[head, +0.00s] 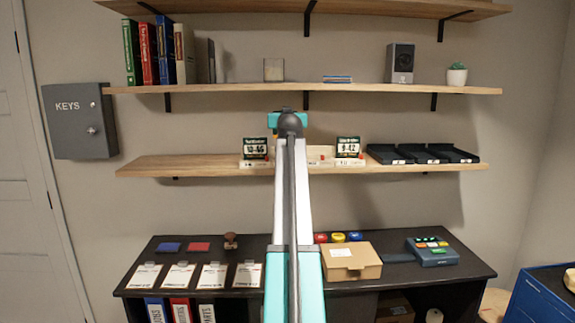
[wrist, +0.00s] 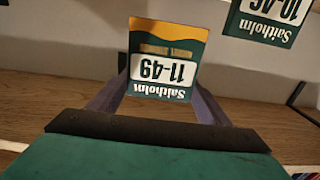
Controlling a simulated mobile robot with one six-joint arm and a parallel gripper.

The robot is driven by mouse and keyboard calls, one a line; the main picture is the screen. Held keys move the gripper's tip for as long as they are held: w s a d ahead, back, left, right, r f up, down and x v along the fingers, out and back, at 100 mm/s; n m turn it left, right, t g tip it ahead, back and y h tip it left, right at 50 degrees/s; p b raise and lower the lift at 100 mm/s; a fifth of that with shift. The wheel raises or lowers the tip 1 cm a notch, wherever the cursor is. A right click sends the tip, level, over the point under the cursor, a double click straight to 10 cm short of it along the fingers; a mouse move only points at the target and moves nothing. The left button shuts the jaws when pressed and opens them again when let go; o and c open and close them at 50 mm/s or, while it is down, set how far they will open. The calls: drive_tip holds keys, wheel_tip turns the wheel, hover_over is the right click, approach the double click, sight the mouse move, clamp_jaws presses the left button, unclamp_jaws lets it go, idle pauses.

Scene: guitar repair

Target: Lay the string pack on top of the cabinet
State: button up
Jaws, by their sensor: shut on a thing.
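The string pack (wrist: 160,62), dark green and yellow with a white 11-49 label, is held between the fingers of my gripper (wrist: 163,85) in the wrist view. Its print appears upside down there. In the head view my arm reaches toward the middle wall shelf and hides most of the gripper and the held pack. A blue cabinet (head: 541,297) stands at the lower right, only partly in view. A grey key cabinet (head: 82,122) hangs on the wall at the left.
The middle shelf (head: 175,166) carries other string packs (head: 348,148) in stands and black trays (head: 423,154). Below it, a dark counter (head: 385,253) holds clipboards (head: 179,275), a cardboard box (head: 350,262) and a card terminal (head: 432,251). Another shelf (head: 225,89) is above.

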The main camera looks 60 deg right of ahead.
drive_tip(key=shift+s+d+f, duration=0.15)
drive_tip(key=shift+s, duration=0.05)
wheel_tip(320, 180, down, 4)
drive_tip(key=shift+s+d+r+p, duration=0.1)
drive_tip(key=shift+s+d+p, duration=0.05)
drive_tip(key=shift+p, duration=0.5)
drive_tip(key=shift+f, duration=0.45)
drive_tip(key=shift+f+p, duration=0.65)
drive_tip(key=shift+f, duration=1.7)
drive_tip(key=shift+f, duration=0.1)
drive_tip(key=o, duration=1)
drive_tip(key=shift+o, duration=0.2)
drive_tip(key=b+v, duration=0.4)
drive_tip(key=v, duration=0.9)
drive_tip(key=shift+s+a, duration=0.2)
drive_tip(key=shift+a, duration=0.15)
